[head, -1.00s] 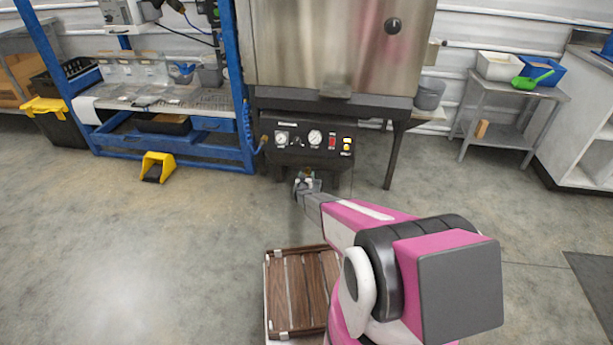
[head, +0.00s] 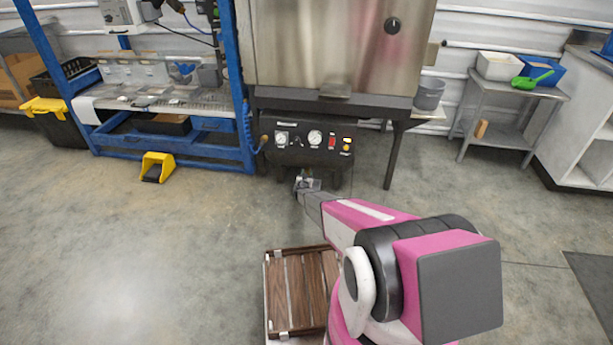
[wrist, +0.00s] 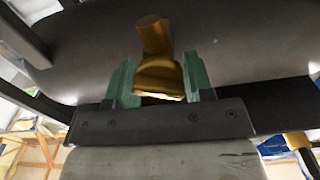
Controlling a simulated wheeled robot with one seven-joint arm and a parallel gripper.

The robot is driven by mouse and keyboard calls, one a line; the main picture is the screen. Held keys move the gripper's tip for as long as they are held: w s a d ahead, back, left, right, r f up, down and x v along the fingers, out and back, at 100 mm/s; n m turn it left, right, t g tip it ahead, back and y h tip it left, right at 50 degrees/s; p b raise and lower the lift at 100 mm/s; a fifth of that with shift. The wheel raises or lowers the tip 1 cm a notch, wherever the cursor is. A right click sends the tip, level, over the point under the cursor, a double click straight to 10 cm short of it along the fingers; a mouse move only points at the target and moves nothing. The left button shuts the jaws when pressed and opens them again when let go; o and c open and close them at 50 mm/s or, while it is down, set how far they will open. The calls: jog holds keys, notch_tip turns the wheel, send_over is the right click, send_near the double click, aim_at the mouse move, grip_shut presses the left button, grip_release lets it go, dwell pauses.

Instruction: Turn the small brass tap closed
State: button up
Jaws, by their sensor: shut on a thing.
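The small brass tap (wrist: 158,72) hangs from the underside of a dark rounded tank (wrist: 230,40) in the wrist view. My gripper (wrist: 160,85) has its two green-padded fingers on either side of the tap and is shut on it. In the head view my gripper (head: 303,184) is low under the black gauge panel, below the steel hopper (head: 335,45). The tap is too small and hidden to make out there. I cannot tell from these views how far its handle is turned.
The black panel (head: 306,157) with gauges and a red switch is just above my gripper. A table leg (head: 394,157) stands to the right, and a blue rack (head: 190,155) with a yellow pedal (head: 158,167) to the left.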

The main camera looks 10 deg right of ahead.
jog(key=shift+m, duration=0.9)
jog(key=o, duration=0.9)
jog(key=shift+c, duration=0.2)
jog(key=v, duration=1)
jog(key=shift+s+a, duration=0.15)
jog(key=shift+s, duration=0.25)
